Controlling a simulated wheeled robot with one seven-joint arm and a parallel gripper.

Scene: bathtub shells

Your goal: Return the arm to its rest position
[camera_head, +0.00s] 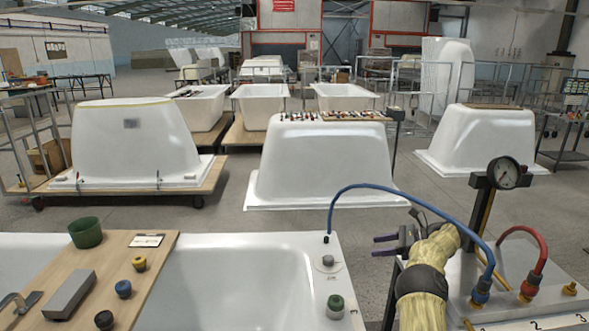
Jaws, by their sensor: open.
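My gripper (382,246) shows right of centre, in front of the tub rim. Its two purple fingers point left and stand apart, with nothing between them. My arm, in a pale yellow fibrous cover with a dark band, runs up from the bottom edge to the gripper. The gripper is just right of the near white tub (245,285), past its right rim. A blue hose (390,188) arches over the gripper and arm. Part of the gripper is hidden behind the arm cover.
A wooden board (150,262) across the near tub bears a green cup (86,232), a grey block (70,294) and knobs. At right are a gauge (503,173), a red hose (535,236) and a metal panel. Upturned tubs stand beyond, with bare floor between.

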